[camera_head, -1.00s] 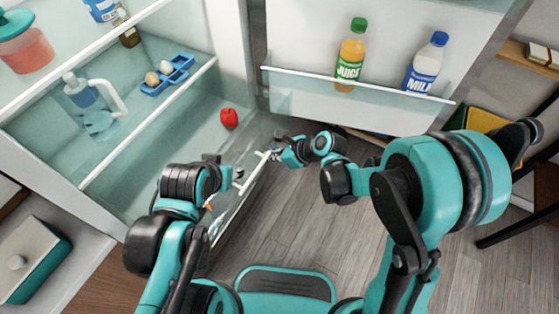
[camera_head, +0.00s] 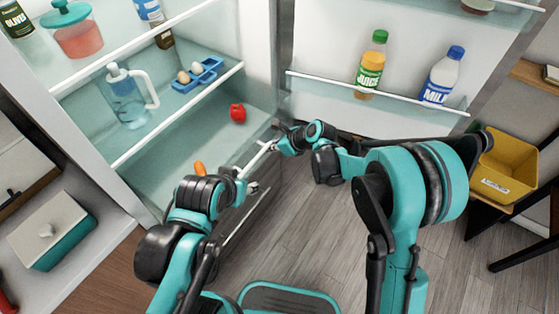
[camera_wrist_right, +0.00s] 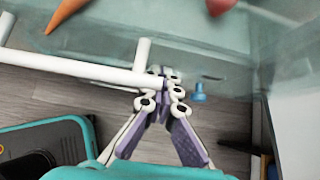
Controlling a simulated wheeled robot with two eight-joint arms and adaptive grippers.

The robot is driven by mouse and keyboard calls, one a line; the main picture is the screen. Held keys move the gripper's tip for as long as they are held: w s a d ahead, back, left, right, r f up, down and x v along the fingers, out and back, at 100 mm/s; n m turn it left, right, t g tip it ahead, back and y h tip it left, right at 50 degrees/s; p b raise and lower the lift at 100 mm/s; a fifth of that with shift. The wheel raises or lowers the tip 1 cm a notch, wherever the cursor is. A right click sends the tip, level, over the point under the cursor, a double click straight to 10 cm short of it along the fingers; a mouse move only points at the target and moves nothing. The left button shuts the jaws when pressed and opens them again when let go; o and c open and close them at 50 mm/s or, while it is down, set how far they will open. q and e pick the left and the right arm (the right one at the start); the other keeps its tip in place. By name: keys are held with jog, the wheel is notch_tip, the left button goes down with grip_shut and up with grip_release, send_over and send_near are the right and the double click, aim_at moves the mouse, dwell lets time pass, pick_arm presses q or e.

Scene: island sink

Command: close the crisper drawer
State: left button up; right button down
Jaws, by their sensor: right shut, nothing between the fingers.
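The crisper drawer (camera_head: 259,157) is the clear bottom drawer of the fridge, with a white bar handle; it still stands out somewhat at the front. The handle (camera_wrist_right: 75,67) crosses the right wrist view. A red pepper (camera_head: 238,114) and an orange carrot (camera_head: 200,168) lie in the drawer. My right gripper (camera_head: 277,143) is at the far end of the handle; the wrist view shows its fingertips (camera_wrist_right: 166,88) shut and empty, right by the bar's end. My left gripper (camera_head: 247,182) is by the near part of the drawer front; its fingers are too small to judge.
The fridge door stands open on the right, with a juice bottle (camera_head: 371,65) and a milk bottle (camera_head: 442,76) on its rack. Shelves above the drawer hold a pitcher (camera_head: 126,97) and an egg tray (camera_head: 199,76). A yellow bin (camera_head: 503,165) stands at the right. Wooden floor lies below.

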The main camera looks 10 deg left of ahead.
jog(key=a, duration=0.1)
jog(key=w+a, duration=0.1)
jog(key=a, duration=0.1)
jog(key=w+a, duration=0.1)
jog(key=shift+w+a+f, duration=0.15)
jog(key=shift+w+a, duration=0.05)
jog(key=shift+a, duration=0.15)
jog(key=w+a, duration=0.2)
jog(key=a, duration=0.4)
jog(key=w+a+p, duration=0.1)
jog(key=w+a, duration=0.1)
jog(key=a, duration=0.3)
jog(key=w+a, duration=0.3)
jog(key=a, duration=0.3)
jog(key=shift+w+a, duration=0.1)
jog(key=shift+a, duration=0.2)
jog(key=shift+w+a, duration=0.2)
jog(key=shift+a, duration=0.25)
pick_arm(q)
jog(key=shift+w+d+r, duration=0.1)
jog(key=shift+w+r, duration=0.15)
jog(key=shift+r, duration=0.45)
pick_arm(e)
jog(key=shift+a, duration=0.1)
jog(key=shift+r, duration=0.2)
